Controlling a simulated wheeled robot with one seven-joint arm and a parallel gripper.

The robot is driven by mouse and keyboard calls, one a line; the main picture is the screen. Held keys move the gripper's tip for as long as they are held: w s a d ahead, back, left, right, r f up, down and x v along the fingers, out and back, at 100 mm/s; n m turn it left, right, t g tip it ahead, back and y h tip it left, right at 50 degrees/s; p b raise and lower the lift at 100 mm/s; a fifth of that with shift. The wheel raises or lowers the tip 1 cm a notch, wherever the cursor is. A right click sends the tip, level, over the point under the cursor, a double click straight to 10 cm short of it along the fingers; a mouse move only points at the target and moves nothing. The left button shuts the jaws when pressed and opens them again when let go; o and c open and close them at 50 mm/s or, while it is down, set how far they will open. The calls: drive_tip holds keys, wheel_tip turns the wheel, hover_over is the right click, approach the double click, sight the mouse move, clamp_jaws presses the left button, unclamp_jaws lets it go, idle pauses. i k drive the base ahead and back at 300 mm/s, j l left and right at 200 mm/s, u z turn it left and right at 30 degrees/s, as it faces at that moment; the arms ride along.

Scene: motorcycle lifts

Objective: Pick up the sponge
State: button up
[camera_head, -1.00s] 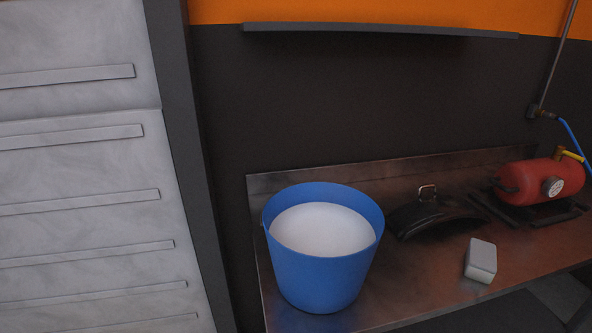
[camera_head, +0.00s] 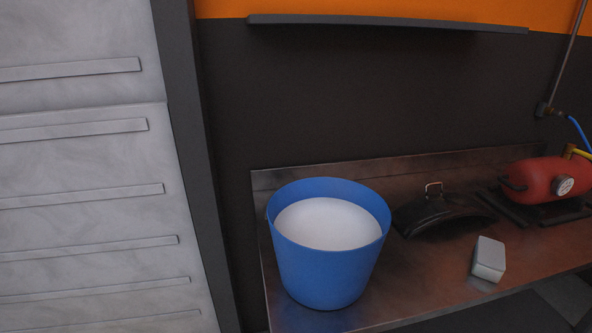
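The sponge (camera_head: 489,258) is a small pale grey-white block. It lies on the metal workbench (camera_head: 425,272) near its front edge, to the right of the blue bucket. Nothing touches it from above. My gripper is not in view.
A blue bucket (camera_head: 322,270) with white contents stands on the bench's left part. Behind the sponge lie a black curved part (camera_head: 440,215) and a red tank (camera_head: 545,180) with a gauge. A grey drawer cabinet (camera_head: 85,230) stands at left. A dark shelf (camera_head: 390,25) is on the wall above.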

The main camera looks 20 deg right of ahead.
sight(488, 264)
drive_tip(key=l+z, duration=0.15)
drive_tip(key=l, duration=0.3)
drive_tip(key=i+l+z, duration=0.15)
drive_tip(key=l, duration=0.3)
drive_tip(key=i+l+z, duration=0.15)
drive_tip(key=l, duration=0.3)
